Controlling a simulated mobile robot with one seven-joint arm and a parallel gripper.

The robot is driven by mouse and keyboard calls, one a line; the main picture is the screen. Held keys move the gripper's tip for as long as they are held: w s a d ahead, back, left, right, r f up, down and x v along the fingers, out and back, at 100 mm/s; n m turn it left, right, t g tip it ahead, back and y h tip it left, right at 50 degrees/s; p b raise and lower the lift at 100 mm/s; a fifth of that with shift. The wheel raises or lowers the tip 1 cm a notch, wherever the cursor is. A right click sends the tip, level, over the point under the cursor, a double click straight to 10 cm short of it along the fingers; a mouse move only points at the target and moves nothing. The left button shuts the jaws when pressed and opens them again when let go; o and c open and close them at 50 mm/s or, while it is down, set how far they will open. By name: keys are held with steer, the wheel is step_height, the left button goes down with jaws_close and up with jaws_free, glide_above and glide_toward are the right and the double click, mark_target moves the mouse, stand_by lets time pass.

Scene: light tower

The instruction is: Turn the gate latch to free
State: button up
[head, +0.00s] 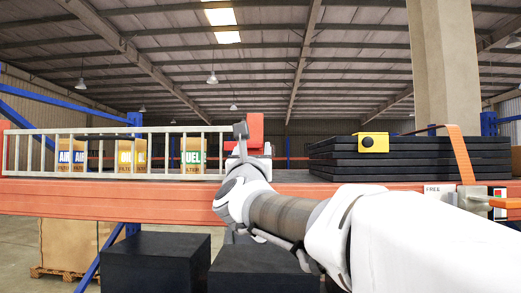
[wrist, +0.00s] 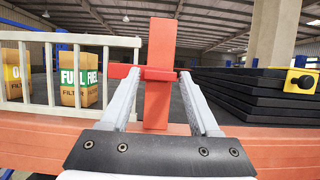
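The grey barred gate (head: 115,152) runs along the left of the orange beam, and its right end shows in the wrist view (wrist: 50,66). At that end a red latch bar (wrist: 154,73) lies crosswise against an upright red post (wrist: 160,110); the post's red top also shows in the head view (head: 257,129). My gripper (wrist: 160,76) is open, with one fingertip on each side of the post and close to the bar. I cannot tell whether the fingers touch it. My wrist partly hides the latch in the head view.
The orange beam (head: 110,197) crosses in front. Black stacked slabs (head: 410,157) with a yellow fitting (head: 373,142) lie right of the post. Filter boxes (head: 131,155) stand behind the gate. An orange strap (head: 460,155) drops at right near a FREE label (head: 438,189).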

jaws_close()
stand_by(1.1)
